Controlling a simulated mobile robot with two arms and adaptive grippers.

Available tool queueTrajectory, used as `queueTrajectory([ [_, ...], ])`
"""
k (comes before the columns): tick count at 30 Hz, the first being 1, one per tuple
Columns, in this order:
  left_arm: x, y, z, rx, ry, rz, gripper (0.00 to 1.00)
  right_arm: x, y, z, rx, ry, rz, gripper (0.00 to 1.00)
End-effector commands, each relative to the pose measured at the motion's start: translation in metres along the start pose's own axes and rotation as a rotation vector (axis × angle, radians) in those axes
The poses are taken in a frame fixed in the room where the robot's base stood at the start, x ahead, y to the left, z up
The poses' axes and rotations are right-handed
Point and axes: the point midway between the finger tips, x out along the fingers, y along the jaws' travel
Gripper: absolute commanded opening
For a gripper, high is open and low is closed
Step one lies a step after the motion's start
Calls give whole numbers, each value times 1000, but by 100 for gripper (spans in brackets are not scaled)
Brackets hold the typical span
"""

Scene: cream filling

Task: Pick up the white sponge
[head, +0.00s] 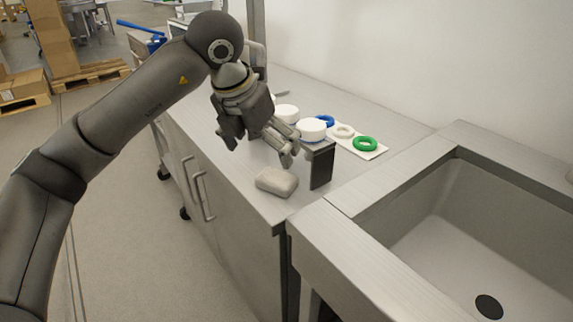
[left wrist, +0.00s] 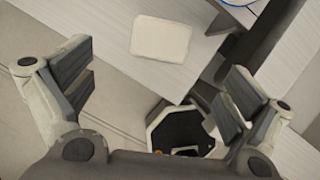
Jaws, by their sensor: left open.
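The white sponge (head: 276,181) lies flat on the metal counter (head: 240,188), near its front edge and close to the sink end. In the left wrist view the sponge (left wrist: 161,39) is a pale rounded rectangle at the top middle, ahead of and between the fingers. My left gripper (head: 259,151) is above the counter, over and a little behind the sponge in the head view. My right gripper is in neither view.
A dark upright plate (head: 321,166) stands just right of the sponge. White-lidded jars (head: 311,129) are behind it, beside a white board (head: 373,153) with a green ring (head: 365,143), a white ring (head: 342,131) and a blue ring (head: 325,120). A sink (head: 470,235) is at the right.

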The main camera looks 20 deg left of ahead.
Motion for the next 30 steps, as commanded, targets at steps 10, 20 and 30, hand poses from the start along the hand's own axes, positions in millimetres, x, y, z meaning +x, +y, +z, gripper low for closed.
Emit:
queueTrajectory([
  [10,38,-1,0,5,4,16,100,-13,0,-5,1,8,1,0],
  [20,70,-2,0,6,2,16,100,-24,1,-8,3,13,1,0],
  [30,106,-2,1,6,0,15,100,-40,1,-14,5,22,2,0],
])
